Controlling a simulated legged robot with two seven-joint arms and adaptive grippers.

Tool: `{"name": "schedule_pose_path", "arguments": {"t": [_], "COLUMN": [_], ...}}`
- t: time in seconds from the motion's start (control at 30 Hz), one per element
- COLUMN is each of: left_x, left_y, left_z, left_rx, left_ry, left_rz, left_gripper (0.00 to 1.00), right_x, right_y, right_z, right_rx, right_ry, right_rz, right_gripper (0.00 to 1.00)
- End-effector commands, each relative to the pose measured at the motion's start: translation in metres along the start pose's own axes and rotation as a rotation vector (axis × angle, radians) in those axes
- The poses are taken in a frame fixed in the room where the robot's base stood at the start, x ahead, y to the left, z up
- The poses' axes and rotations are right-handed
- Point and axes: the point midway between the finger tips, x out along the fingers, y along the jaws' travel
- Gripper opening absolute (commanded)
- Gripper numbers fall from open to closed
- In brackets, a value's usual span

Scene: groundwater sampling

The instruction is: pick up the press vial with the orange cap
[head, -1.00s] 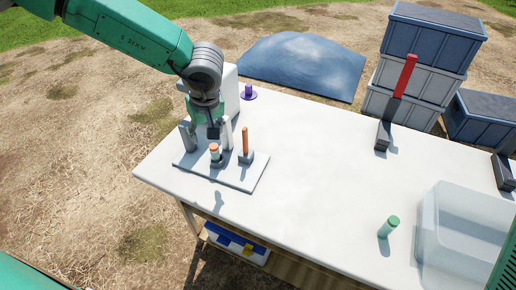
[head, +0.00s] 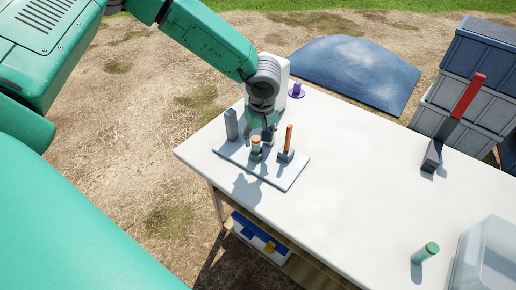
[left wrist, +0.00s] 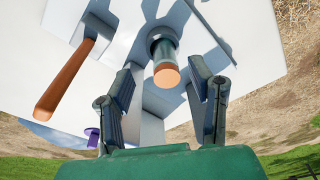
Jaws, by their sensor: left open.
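The press vial with the orange cap (head: 256,140) stands upright in a holder on a light grey board (head: 290,181) at the table's left end. In the left wrist view its orange cap (left wrist: 166,75) lies between the two fingers, with the dark and grey vial body beyond. My left gripper (head: 266,136) is open, just behind and beside the vial in the head view. In the left wrist view the open left gripper (left wrist: 160,85) has a finger on each side of the cap, with visible gaps. My right gripper is not in view.
An orange-handled tool (head: 289,136) stands close right of the vial, and a grey post (head: 231,125) stands left. A purple item (head: 297,90) is behind. A green-capped vial (head: 425,253) and clear bin (head: 485,262) are at right. The table middle is clear.

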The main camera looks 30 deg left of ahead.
Motion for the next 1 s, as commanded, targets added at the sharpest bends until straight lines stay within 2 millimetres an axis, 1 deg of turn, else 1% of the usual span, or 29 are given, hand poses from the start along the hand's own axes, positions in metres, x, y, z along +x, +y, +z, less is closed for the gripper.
{"name": "schedule_pose_path", "arguments": {"t": [0.03, 0.1, 0.2, 0.27, 0.43, 0.47, 0.5, 0.6, 0.87, 0.93, 1.0], "left_x": [0.010, 0.022, 0.034, 0.036, 0.034, 0.034, 0.034, 0.035, 0.036, 0.033, 0.027], "left_y": [-0.003, -0.004, -0.003, -0.002, -0.001, -0.001, -0.001, -0.001, -0.003, -0.003, -0.002], "left_z": [-0.001, -0.002, 0.000, -0.001, 0.001, 0.001, 0.002, 0.001, -0.001, -0.001, -0.002], "left_rx": [-0.003, -0.002, -0.001, -0.001, 0.000, 0.000, 0.000, 0.000, -0.001, -0.001, -0.001], "left_ry": [-0.002, -0.001, 0.000, 0.001, 0.004, 0.004, 0.004, 0.003, 0.001, 0.001, 0.001], "left_rz": [-0.004, -0.003, -0.004, -0.002, -0.002, -0.003, -0.003, -0.003, -0.001, -0.001, 0.000], "left_gripper": [0.48, 0.48, 0.48, 0.48, 0.48, 0.45, 0.31, 0.00, 0.00, 0.00, 0.00], "right_x": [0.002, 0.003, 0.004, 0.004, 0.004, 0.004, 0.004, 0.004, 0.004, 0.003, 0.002], "right_y": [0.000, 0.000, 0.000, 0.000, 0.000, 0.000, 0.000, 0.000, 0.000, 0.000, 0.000], "right_z": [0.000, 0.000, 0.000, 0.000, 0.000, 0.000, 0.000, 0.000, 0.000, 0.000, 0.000], "right_rx": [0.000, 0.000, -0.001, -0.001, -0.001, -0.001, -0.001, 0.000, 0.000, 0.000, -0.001], "right_ry": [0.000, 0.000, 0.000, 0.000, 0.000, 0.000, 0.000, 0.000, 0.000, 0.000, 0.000], "right_rz": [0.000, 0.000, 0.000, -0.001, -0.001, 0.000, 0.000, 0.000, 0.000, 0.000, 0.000], "right_gripper": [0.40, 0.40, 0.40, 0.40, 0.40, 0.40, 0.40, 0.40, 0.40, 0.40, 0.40]}}
